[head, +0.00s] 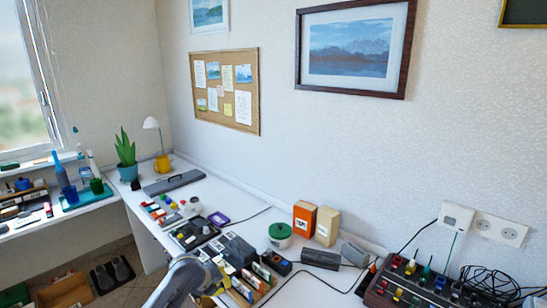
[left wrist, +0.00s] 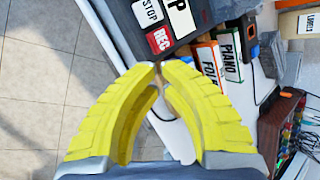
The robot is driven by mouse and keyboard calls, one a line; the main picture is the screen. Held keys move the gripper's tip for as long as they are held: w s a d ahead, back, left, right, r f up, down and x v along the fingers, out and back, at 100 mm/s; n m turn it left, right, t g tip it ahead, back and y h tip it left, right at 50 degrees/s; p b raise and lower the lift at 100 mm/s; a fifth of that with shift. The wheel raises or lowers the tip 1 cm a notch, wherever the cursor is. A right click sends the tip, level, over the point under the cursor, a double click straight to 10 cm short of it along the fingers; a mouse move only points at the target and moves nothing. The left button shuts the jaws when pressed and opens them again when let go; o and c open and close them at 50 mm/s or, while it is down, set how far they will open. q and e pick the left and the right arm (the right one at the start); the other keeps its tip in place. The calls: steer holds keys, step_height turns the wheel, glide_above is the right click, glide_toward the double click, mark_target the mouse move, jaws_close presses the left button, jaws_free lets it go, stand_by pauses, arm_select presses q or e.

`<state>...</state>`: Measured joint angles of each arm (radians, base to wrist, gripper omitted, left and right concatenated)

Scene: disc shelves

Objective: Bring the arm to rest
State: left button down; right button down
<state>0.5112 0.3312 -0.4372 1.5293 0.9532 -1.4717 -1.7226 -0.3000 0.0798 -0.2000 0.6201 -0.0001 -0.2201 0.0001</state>
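My left arm (head: 180,279) comes in at the bottom of the head view, over the near part of the white desk. Its yellow-fingered left gripper (left wrist: 159,67) shows large in the left wrist view. The fingertips meet and nothing shows between them. Beyond the tips are a dark device with STOP and REC keys (left wrist: 160,40) and upright cases labelled PIANO (left wrist: 231,60) and FOLK (left wrist: 208,58). The tips look apart from these. My right gripper is in neither view.
Cases stand in a wooden rack (head: 267,291) near the arm. A green-lidded tub (head: 280,235), an orange box (head: 304,218) and a tan box (head: 327,227) stand behind. A mixer with knobs (head: 412,284) and cables lie at right. Open tiled floor shows left in the wrist view.

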arm_select(q)
steer(key=s+a+f+n+y, duration=0.1)
steer(key=s+f+n, duration=0.1)
steer(key=s+n, duration=0.35)
steer(key=s+f+n+t+y, duration=0.1)
steer(key=s+f+n, duration=0.15)
steer(key=s, duration=0.55)
steer(key=s+a+f+n+y, duration=0.1)
steer(key=s+f+n, duration=0.15)
steer(key=s, duration=0.45)
steer(key=s+a+r+n+y, duration=0.25)
steer(key=s+a+n, duration=0.3)
steer(key=s, duration=0.55)
steer(key=s+a+r+n+y, duration=0.25)
steer(key=s+a+n, duration=0.3)
steer(key=s, duration=0.55)
steer(key=s+d+f+n+g+h, duration=0.1)
steer(key=d+f+g+h, duration=0.15)
steer(key=f, duration=1.35)
steer(key=s+d+f+g+h, duration=0.15)
steer(key=d+f, duration=0.25)
steer(key=f, duration=1.1)
steer(key=s+f+n+g, duration=0.2)
steer(key=s+f+n, duration=0.1)
steer(key=s+f, duration=1.6)
steer(key=shift+s+f+h, duration=0.35)
steer(key=shift+s+h, duration=0.05)
steer(key=shift+s, duration=0.95)
